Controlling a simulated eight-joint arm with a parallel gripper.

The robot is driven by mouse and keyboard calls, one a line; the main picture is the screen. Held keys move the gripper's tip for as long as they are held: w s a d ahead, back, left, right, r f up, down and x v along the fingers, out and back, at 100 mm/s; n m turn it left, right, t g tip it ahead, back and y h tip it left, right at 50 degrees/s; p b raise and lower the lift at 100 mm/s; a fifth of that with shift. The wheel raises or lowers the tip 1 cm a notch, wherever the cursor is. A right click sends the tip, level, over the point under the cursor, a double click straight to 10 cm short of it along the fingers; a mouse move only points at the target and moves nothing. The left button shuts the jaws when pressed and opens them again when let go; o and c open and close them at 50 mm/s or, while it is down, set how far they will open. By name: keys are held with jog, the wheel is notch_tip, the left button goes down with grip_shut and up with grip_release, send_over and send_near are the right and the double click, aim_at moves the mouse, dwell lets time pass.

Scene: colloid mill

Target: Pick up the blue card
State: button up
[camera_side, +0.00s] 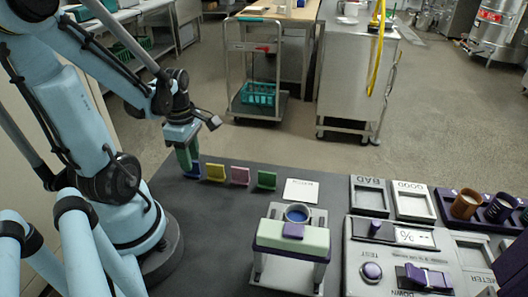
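The blue card (194,172) stands at the left end of a row of small cards near the dark table's far left edge. Only part of it shows. The green fingers of my gripper (187,156) point down right at the blue card and hide most of it. I cannot tell whether the fingers touch the card or are closed on it.
Yellow (215,172), pink (240,176) and green (266,180) cards stand in line to the right. A green-topped device (292,236) and a grey control panel (400,262) stand nearer the front. Bare dark table lies in front of the cards.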

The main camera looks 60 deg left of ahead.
jog(key=shift+f, duration=1)
grip_shut()
